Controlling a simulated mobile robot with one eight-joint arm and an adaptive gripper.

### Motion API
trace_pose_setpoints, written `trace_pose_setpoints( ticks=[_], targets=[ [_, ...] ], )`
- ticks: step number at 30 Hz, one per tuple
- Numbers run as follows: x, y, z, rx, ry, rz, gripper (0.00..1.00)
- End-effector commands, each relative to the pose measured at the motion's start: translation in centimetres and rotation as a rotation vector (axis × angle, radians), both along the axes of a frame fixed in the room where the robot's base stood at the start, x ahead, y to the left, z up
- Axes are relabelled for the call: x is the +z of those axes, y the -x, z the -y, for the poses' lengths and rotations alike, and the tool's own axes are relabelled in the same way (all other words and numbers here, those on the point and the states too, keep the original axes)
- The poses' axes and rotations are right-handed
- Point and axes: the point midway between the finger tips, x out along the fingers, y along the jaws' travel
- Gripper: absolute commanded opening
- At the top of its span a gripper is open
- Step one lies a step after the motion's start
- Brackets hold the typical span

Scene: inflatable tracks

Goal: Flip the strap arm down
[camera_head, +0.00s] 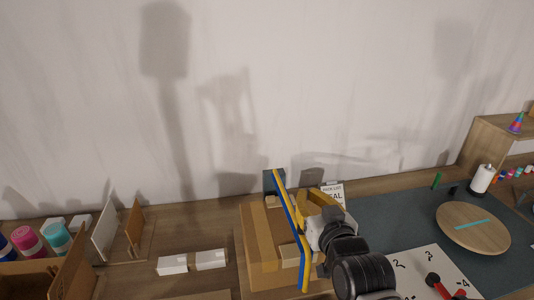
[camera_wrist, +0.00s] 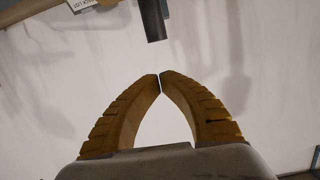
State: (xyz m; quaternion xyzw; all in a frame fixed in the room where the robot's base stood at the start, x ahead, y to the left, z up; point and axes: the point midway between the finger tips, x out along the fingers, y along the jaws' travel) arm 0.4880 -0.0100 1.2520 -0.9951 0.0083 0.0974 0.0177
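A long blue-and-yellow bar, seemingly the strap arm (camera_head: 290,228), slants steeply across a cardboard box (camera_head: 262,245) in the head view. A dark block (camera_head: 272,182) is near its upper end. My gripper (camera_head: 308,205) is just right of the bar, partly overlapping other yellow parts; contact is unclear there.
A lettered card (camera_head: 333,193) stands behind my gripper. A round wooden board (camera_head: 473,228) and white candle-like cylinder (camera_head: 483,178) are on the dark mat (camera_head: 400,215) at right. Wooden dividers (camera_head: 134,222) stand left.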

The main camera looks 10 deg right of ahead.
Motion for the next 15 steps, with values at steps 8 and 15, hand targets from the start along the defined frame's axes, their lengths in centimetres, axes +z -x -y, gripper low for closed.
trace_pose_setpoints(
  ticks=[8, 15],
  targets=[
    [-4.5, 1.5, 0.0, 0.000, 0.001, -0.001, 0.00],
    [-5.7, 1.9, 0.0, 0.000, 0.001, -0.007, 0.00]
  ],
)
